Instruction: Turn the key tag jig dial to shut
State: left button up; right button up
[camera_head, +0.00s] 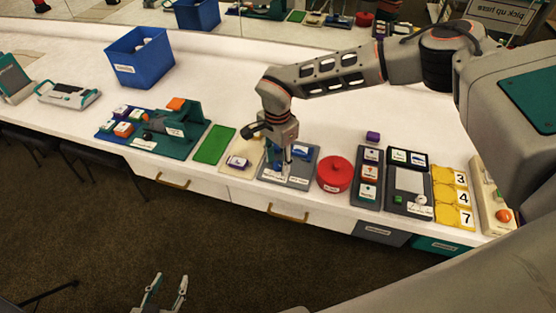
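My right gripper (284,160) points down at a dark grey board (309,164) with white labels along its front edge and a blue picture near its back. This board may be the key tag jig. Its dial is not clearly visible; the gripper and wrist cover part of the board. I cannot tell whether the fingers touch anything or how far apart they are. My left gripper (166,294) is at the bottom of the view, low in front of the table, with its fingers apart and nothing between them.
Beside the board are a beige tray (233,168) with a purple tag and a red round canister (334,174). A green mat (214,145), a teal device (184,128) and a blue bin (140,65) lie further left. Tag racks and yellow number tiles (452,198) stand right.

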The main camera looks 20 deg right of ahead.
aim_at(278, 163)
notch_tip(278, 163, up, 12)
dwell(0.6)
dwell(0.4)
